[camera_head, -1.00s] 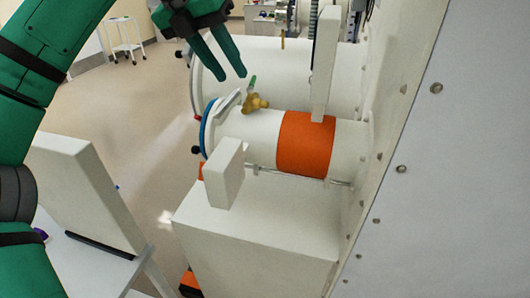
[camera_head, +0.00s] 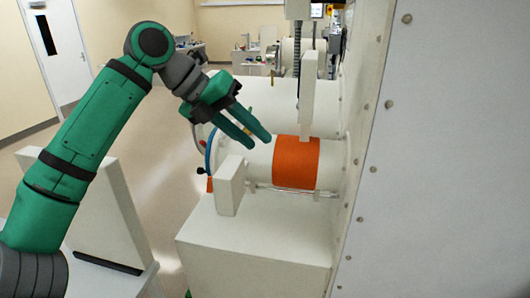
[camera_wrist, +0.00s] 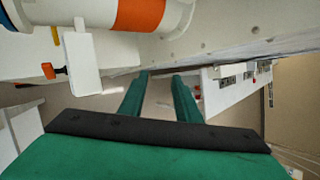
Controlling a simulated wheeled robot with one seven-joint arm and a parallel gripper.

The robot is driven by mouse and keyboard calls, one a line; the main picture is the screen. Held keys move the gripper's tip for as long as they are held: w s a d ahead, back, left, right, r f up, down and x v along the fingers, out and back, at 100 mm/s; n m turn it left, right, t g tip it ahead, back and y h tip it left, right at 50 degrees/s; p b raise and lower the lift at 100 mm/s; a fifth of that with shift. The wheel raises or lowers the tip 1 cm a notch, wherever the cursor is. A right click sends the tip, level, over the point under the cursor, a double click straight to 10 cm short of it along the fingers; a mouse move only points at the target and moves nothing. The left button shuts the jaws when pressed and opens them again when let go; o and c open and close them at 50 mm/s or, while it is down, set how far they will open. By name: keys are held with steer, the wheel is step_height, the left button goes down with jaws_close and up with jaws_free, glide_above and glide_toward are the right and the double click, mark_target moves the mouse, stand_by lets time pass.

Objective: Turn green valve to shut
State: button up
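The green valve's lever is hidden behind my gripper in the head view; only a small brass-yellow bit (camera_head: 247,131) that looks like the valve body shows between the fingers. The valve sits on the white cylinder (camera_head: 257,160) with the orange band. My gripper (camera_head: 259,143) is over the cylinder in that picture, and I cannot tell its distance from the valve. In the wrist view my gripper (camera_wrist: 161,75) has its two green fingers apart with nothing between them. I cannot make out the green lever in the wrist view.
The orange band (camera_head: 296,162) and a white upright bar (camera_head: 307,95) are right of the gripper. A white block (camera_head: 230,187) stands in front of the cylinder, above a white box (camera_head: 255,245). A large white panel (camera_head: 445,150) fills the right. Open floor lies to the left.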

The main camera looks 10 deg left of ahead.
steer(key=shift+s+d+f+m+g+h, duration=0.15)
steer(key=shift+d+f+h, duration=0.2)
steer(key=shift+d, duration=0.35)
steer(key=shift+s+d+f+m+g+h, duration=0.1)
steer(key=shift+d+f+m+h, duration=0.15)
steer(key=shift+d+h, duration=0.3)
steer(key=shift+s+d+f+m+g+h, duration=0.1)
steer(key=shift+d+f+h, duration=0.2)
steer(key=shift+d, duration=0.5)
